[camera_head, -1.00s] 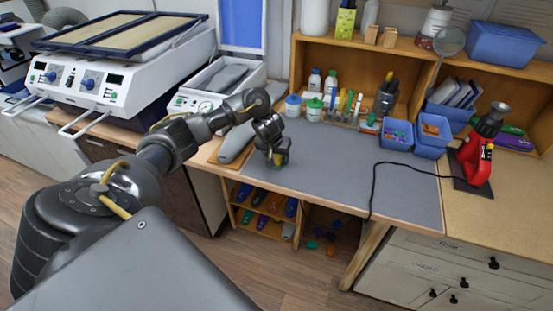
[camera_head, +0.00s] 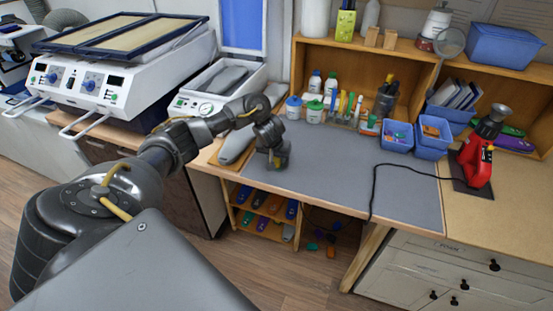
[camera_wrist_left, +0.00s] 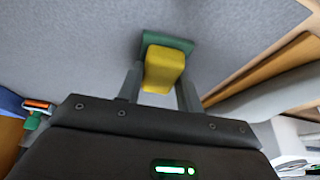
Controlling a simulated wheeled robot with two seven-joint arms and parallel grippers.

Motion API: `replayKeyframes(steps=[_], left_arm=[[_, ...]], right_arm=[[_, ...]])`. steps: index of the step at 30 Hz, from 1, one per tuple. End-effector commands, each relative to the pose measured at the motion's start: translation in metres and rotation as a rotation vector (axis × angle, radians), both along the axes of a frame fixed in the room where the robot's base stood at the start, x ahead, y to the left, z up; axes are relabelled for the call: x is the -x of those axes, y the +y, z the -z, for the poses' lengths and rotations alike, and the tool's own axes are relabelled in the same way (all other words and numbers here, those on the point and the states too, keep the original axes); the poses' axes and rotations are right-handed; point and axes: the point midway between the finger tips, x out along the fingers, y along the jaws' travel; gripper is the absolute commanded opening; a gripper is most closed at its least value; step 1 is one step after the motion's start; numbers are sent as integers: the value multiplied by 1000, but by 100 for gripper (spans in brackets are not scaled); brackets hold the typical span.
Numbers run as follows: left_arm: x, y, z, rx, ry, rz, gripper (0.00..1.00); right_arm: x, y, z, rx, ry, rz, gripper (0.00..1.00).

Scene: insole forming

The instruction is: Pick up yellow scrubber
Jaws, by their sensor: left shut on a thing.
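The yellow scrubber (camera_wrist_left: 164,68) shows in the left wrist view as a yellow block with a green pad on its far end. My left gripper (camera_wrist_left: 160,92) is shut on it, with one dark finger on each side of the yellow block. In the head view my left gripper (camera_head: 279,163) is over the left part of the grey mat (camera_head: 350,172). It hides most of the scrubber there. I cannot tell whether the scrubber touches the mat. My right gripper is not in view.
A long grey form (camera_head: 236,145) lies just left of the gripper. Bottles, tubes and blue bins (camera_head: 397,136) stand along the back by the wooden shelf. A black cable (camera_head: 374,185) crosses the mat's right side. The middle of the mat is clear.

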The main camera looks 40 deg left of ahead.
Motion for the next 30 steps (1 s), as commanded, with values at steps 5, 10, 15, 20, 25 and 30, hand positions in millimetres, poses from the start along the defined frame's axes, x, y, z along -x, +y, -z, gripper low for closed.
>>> replayKeyframes(steps=[5,10,15,20,25,30], left_arm=[[-1,0,-10,1,-2,2,13],[-2,0,-35,0,-5,1,13],[18,27,-74,-5,-4,0,13],[40,54,-97,-4,-2,-3,13],[63,84,-113,-3,-1,-3,13],[78,102,-124,-1,-1,-2,13]], right_arm=[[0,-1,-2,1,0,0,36],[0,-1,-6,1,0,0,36],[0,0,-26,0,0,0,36],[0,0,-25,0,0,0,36],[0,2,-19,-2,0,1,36],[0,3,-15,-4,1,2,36]])
